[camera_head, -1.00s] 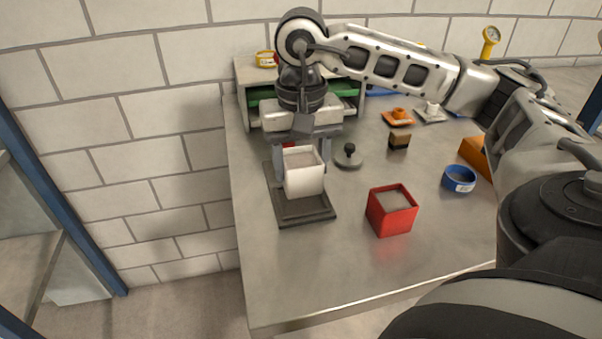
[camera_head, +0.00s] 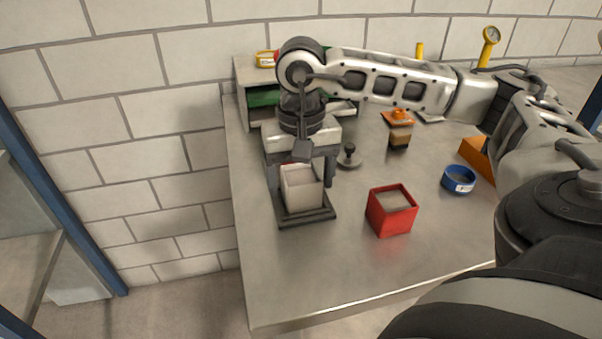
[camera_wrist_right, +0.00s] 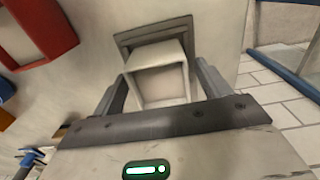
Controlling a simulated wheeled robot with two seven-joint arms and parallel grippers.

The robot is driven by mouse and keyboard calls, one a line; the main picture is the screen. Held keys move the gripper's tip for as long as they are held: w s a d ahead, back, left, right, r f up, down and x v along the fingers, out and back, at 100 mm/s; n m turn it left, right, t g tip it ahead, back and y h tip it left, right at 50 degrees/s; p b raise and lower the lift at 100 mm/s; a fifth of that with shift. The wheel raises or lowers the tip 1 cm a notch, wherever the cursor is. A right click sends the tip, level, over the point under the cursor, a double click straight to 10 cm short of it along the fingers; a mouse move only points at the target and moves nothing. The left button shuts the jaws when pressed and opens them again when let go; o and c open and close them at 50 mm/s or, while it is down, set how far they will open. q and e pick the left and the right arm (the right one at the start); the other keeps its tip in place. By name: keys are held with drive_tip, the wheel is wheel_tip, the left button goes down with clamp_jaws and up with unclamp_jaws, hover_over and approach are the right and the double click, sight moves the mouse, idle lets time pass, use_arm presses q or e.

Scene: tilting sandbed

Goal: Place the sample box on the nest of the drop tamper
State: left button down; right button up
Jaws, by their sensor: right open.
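A white open-topped box (camera_head: 303,192) with pale fill stands upright on a dark square plate (camera_head: 288,221) near the table's left side. It appears to rest on the plate, though its far side is hidden. My right gripper (camera_head: 301,178) is over the box from behind, with one finger on each side. Its fingers are open, with a gap beside the box. The right wrist view shows the box (camera_wrist_right: 160,85) between the spread fingers, with the dark plate (camera_wrist_right: 128,42) beyond it. My left gripper is not in view.
A red box (camera_head: 391,222) with pale fill stands to the right. A grey disc with a black knob (camera_head: 349,160), a blue ring-shaped dish (camera_head: 459,180) and an orange block (camera_head: 474,152) are farther back. The table front (camera_head: 340,275) is clear.

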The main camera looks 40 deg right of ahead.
wheel_tip(320, 180, up, 12)
drive_tip(key=p, duration=0.1)
drive_tip(key=shift+r, duration=0.2)
idle(0.7)
